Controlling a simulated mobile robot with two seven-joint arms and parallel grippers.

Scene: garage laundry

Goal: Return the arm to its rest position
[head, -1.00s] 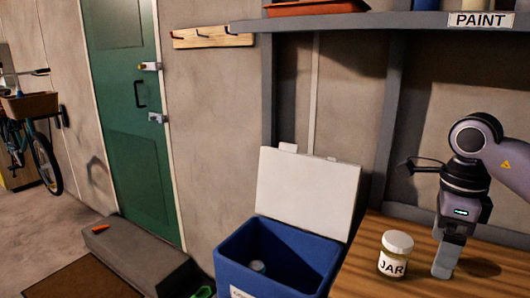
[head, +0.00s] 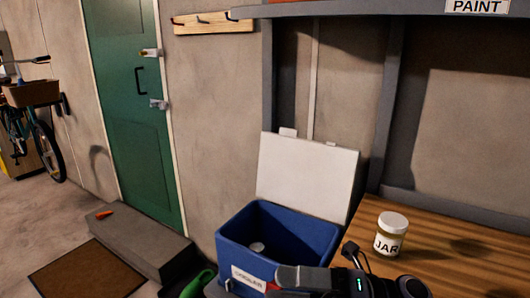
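My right arm lies low along the bottom edge of the head view. Its gripper (head: 288,278) points left, in front of the blue cooler. The fingers are seen from above and nearly edge-on, so I cannot tell whether they are open or shut. My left gripper is not in view.
A lidded jar (head: 391,234) stands upright on the wooden bench (head: 466,248). The cooler (head: 300,236) is open, its white lid (head: 305,177) raised, with a small round pale item (head: 257,247) inside. A step (head: 136,243) and doormat (head: 85,270) lie left.

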